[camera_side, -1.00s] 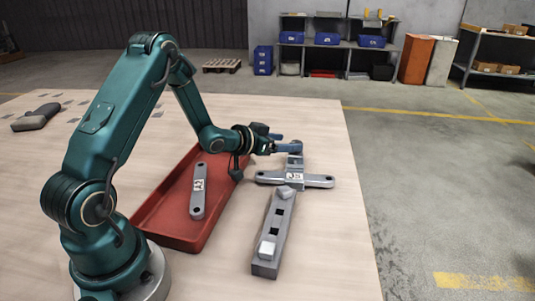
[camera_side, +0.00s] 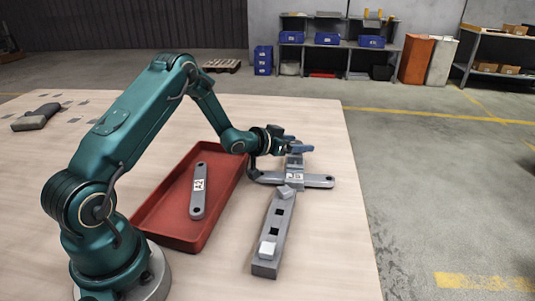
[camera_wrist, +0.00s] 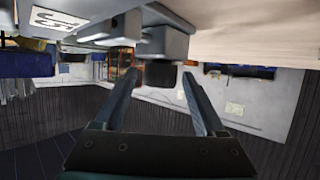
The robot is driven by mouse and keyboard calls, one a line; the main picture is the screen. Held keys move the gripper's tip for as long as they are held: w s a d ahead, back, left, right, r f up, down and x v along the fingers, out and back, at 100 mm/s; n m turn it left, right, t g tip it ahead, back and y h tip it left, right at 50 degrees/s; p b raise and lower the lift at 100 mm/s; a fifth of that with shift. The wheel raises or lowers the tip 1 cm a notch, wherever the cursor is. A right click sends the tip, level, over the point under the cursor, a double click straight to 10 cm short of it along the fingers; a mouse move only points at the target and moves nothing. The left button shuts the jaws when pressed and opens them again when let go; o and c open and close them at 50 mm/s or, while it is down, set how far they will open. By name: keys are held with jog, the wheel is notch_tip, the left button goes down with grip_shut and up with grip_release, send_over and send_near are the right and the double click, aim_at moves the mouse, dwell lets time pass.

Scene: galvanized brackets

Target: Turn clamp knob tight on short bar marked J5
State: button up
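A short grey bar (camera_side: 318,181) with a white label, reading J5, lies across the end of a long grey fixture. A grey clamp (camera_side: 295,161) stands over the bar's middle; its blocks show at the top of the wrist view (camera_wrist: 172,40). A dark knob (camera_wrist: 158,74) projects from the clamp towards my gripper. My gripper (camera_side: 301,148) is at the clamp's far end in the side view. In the wrist view its two fingers (camera_wrist: 160,82) are apart, one on each side of the knob, with gaps visible. The knob is hidden in the side view.
A red tray (camera_side: 150,217) left of the fixture holds another labelled grey bar (camera_side: 199,192). A dark tool (camera_side: 36,117) lies far left. The table is clear right of the fixture.

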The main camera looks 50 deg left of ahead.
grip_shut()
jog(key=shift+h, duration=0.3)
jog(key=shift+r+m+h, duration=0.1)
jog(key=shift+m+h, duration=0.5)
jog(key=shift+m, duration=0.1)
jog(key=shift+o, duration=0.9)
grip_release()
